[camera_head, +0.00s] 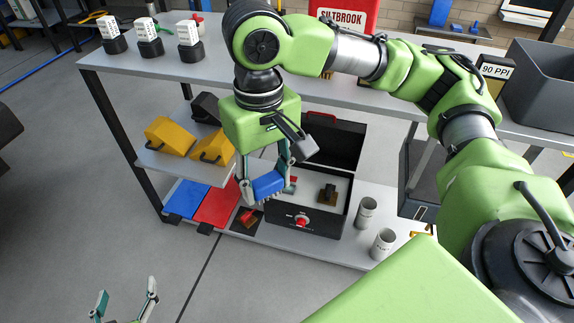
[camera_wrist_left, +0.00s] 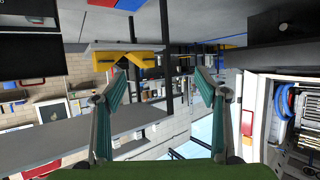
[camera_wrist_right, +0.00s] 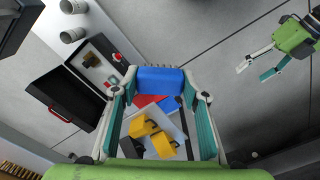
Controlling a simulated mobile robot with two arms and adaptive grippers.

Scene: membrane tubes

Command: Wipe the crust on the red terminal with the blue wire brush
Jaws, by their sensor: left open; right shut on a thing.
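My right gripper (camera_head: 268,192) is shut on the blue brush (camera_head: 268,184), which sits across the fingertips in the right wrist view (camera_wrist_right: 160,80). A small red part (camera_head: 293,180), apparently the red terminal, shows inside beside the brush. I cannot tell whether they touch, and crust on it is too small to make out. A black-and-brown block (camera_head: 328,194) is further right on the case's light panel. My left gripper (camera_head: 125,303) is open and empty, low at the left.
The case stands on a low shelf under the grey tabletop (camera_head: 330,83). Two grey cups (camera_head: 367,211) stand right. A red knob (camera_head: 302,221) is on the case front.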

